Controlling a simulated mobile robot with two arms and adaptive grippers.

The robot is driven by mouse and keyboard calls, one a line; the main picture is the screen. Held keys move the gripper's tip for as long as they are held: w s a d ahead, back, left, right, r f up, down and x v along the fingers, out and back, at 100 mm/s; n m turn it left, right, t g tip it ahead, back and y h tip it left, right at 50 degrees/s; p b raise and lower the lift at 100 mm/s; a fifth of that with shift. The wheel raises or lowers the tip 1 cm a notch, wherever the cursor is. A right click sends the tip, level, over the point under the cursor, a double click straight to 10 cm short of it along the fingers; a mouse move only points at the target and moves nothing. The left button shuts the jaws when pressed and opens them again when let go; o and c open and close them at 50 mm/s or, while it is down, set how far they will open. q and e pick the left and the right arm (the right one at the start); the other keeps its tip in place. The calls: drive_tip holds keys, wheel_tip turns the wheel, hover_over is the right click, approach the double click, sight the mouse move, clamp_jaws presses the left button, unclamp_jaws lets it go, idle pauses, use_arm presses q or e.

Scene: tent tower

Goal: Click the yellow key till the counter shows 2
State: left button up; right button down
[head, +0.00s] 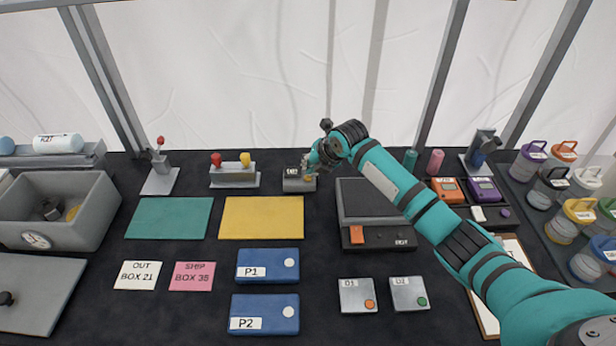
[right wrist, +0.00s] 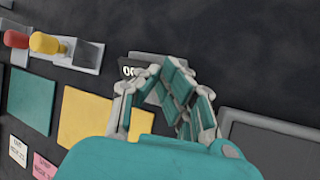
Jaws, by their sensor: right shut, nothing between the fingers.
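A small grey counter box (head: 291,185) with a dark display stands at the back middle of the dark table. It also shows in the right wrist view (right wrist: 137,57), partly behind my fingers. Its display (right wrist: 127,72) shows a zero at its left; the rest of the number is covered. A bit of the yellow key (head: 309,178) shows under my right gripper (head: 312,168) in the head view. The right gripper is shut and empty, with its fingertips (right wrist: 172,80) right over the box. I cannot tell whether they touch the key. My left gripper is not in view.
A holder with red and yellow knobs (head: 234,180) stands just left of the box. A grey scale-like device (head: 372,199) is close on its right. A yellow mat (head: 262,218) and blue box P1 (head: 266,266) lie in front. Lidded jars (head: 565,155) crowd the far right.

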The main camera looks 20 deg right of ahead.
drive_tip(key=shift+f+b, duration=0.3)
drive_tip(key=shift+f, duration=0.25)
idle(0.4)
drive_tip(key=shift+r, duration=0.1)
drive_tip(key=shift+r+p, duration=0.85)
drive_tip(key=shift+r, duration=0.1)
wheel_tip(320, 180, up, 5)
drive_tip(key=p, duration=0.4)
idle(0.8)
